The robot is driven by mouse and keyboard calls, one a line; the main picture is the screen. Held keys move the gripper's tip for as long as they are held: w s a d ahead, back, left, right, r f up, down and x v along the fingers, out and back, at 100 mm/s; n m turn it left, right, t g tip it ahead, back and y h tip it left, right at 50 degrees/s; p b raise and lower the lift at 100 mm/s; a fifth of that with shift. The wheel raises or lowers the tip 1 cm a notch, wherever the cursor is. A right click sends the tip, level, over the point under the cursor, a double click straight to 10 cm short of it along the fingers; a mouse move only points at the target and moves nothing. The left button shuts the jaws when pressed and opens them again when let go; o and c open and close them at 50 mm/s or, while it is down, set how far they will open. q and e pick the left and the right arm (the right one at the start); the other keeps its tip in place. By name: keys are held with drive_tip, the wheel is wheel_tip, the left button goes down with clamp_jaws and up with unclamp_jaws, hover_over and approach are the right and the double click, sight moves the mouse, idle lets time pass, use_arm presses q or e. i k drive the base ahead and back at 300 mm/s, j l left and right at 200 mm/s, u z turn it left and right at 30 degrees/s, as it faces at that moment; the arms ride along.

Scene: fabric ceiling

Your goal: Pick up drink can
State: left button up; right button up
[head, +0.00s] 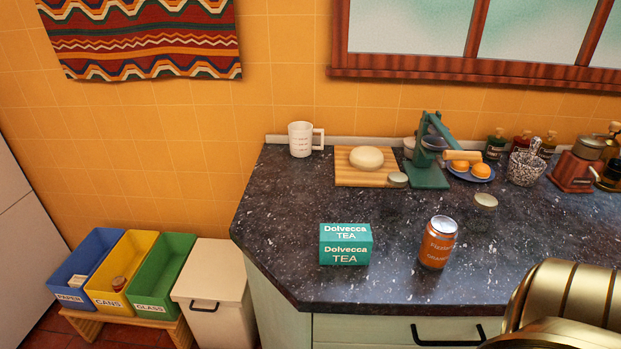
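The drink can (438,243) is orange with a silver top and pale lettering. It stands upright on the dark speckled counter (290,215), near its front edge. A teal tea box (345,244) stands to its left with a clear gap between them. A brass-coloured rounded part, probably of my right arm, fills the lower right corner. Neither gripper's fingers can be seen, and nothing touches the can.
Blue, yellow (105,300) and green bins stand lower left. Counter around the can is clear.

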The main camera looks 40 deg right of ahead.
sight(441, 234)
drive_tip(key=k+z, duration=0.1)
drive_tip(key=z, duration=1.9)
drive_tip(key=l+u, duration=0.2)
drive_tip(key=u, duration=0.7)
drive_tip(key=k+l+u, duration=0.1)
drive_tip(key=l+u, duration=0.25)
drive_tip(key=k+l+u, duration=0.15)
drive_tip(key=l+u, duration=0.2)
drive_tip(key=k+l+u, duration=0.2)
drive_tip(key=u, duration=0.15)
